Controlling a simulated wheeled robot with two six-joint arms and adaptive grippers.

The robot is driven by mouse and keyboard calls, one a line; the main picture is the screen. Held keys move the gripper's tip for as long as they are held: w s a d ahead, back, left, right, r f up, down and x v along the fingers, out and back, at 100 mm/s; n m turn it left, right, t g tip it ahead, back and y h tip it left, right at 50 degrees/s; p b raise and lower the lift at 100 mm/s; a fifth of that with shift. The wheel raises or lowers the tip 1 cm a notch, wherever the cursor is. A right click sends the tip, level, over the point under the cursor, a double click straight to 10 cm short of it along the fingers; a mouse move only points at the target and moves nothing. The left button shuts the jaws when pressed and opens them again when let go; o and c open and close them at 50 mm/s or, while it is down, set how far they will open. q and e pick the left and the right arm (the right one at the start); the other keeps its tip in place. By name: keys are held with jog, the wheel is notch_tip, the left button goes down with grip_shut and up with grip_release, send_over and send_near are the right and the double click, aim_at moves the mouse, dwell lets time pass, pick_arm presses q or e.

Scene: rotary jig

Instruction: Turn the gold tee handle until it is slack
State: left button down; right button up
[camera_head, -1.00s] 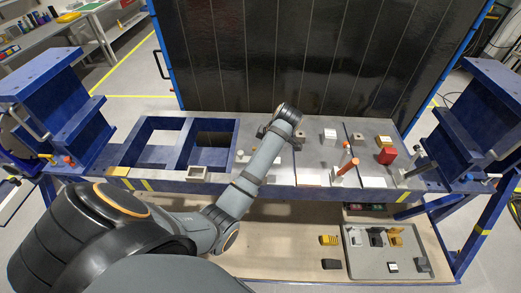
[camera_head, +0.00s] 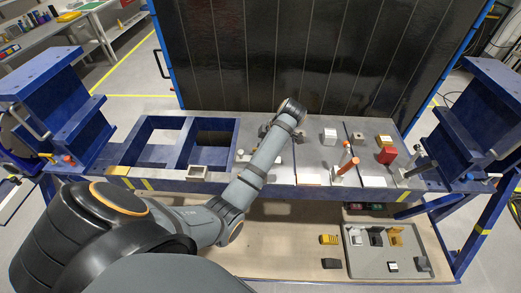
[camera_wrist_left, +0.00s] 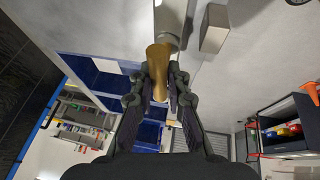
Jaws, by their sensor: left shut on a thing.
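The gold tee handle (camera_wrist_left: 158,62) shows in the left wrist view as a gold bar between the fingers, in front of a grey cylindrical part (camera_wrist_left: 166,22). My left gripper (camera_wrist_left: 160,80) is shut on it, with one dark finger on each side. In the head view, my left arm reaches over the middle of the bench and its wrist hides the handle. My right gripper is in neither view.
The blue bench (camera_head: 150,187) has open square bays left of my arm. To the right stand a white block (camera_head: 329,136), an orange-topped post (camera_head: 347,164) and a red block (camera_head: 387,155). A grey tray (camera_head: 380,265) with small parts lies on the lower shelf.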

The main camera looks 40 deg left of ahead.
pick_arm(q)
jog(key=c, duration=1.3)
grip_release()
jog(key=shift+w, duration=0.1)
